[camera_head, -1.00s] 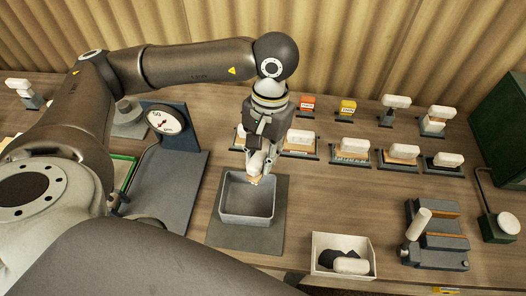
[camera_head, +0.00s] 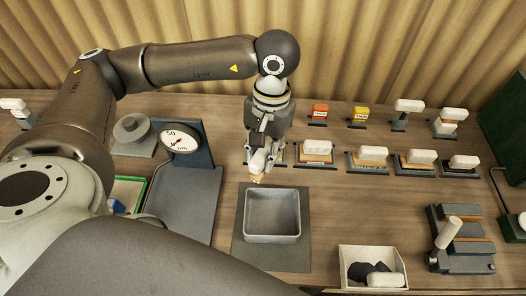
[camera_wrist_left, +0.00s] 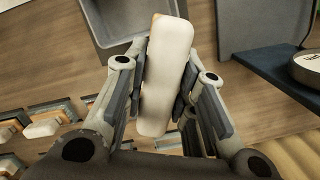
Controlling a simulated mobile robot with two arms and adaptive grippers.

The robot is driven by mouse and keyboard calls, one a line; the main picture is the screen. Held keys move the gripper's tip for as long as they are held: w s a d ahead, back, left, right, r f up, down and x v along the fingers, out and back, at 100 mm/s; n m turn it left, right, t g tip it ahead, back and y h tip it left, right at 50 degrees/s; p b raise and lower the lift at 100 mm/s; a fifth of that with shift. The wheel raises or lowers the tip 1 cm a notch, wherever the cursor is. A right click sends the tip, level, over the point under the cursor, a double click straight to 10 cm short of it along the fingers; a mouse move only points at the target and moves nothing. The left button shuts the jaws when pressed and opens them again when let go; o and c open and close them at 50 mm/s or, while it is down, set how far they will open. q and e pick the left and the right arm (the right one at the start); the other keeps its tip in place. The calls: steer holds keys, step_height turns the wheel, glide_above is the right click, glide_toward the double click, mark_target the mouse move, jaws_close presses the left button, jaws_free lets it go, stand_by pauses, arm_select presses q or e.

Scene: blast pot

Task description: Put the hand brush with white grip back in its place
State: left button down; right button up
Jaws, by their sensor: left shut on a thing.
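My left gripper (camera_head: 258,166) is shut on the hand brush with white grip, which it holds in the air behind the grey tray. The white grip (camera_wrist_left: 168,75) lies between the two fingers in the left wrist view, with a bit of tan at its far end. In the head view the tan end (camera_head: 256,178) points down near the tray's back left corner. A dark holder (camera_head: 280,153) stands just behind the gripper and is partly hidden; I cannot tell whether it is empty. My right gripper is not in view.
Several white-gripped brushes, one here (camera_head: 368,153), stand in holders to the right. The grey tray (camera_head: 272,237) sits on a dark mat. A dial scale (camera_head: 180,140) is left, a white box (camera_head: 345,258) front right, and a stepped block (camera_head: 462,240) beyond it.

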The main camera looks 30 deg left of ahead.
arm_select(q)
steer(key=shift+w+d+n, duration=0.1)
steer(key=shift+w+n, duration=0.6)
steer(key=shift+w, duration=0.3)
steer(key=w+a+n+t+h+b, duration=0.1)
steer(key=w+a+n, duration=0.3)
steer(key=w+n, duration=0.3)
steer(key=w+a+r+n+t+b, duration=0.1)
steer(key=w+a+n+b, duration=0.15)
steer(key=w+n, duration=0.5)
steer(key=w+a+n+h, duration=0.1)
steer(key=w+a+n, duration=0.3)
steer(key=w+n, duration=0.3)
step_height(320, 180, down, 7)
steer(key=w+b, duration=0.1)
steer(key=b, duration=0.1)
steer(key=shift+a+r+t, duration=0.15)
steer(key=shift+a+t, duration=0.15)
steer(key=shift+a, duration=0.1)
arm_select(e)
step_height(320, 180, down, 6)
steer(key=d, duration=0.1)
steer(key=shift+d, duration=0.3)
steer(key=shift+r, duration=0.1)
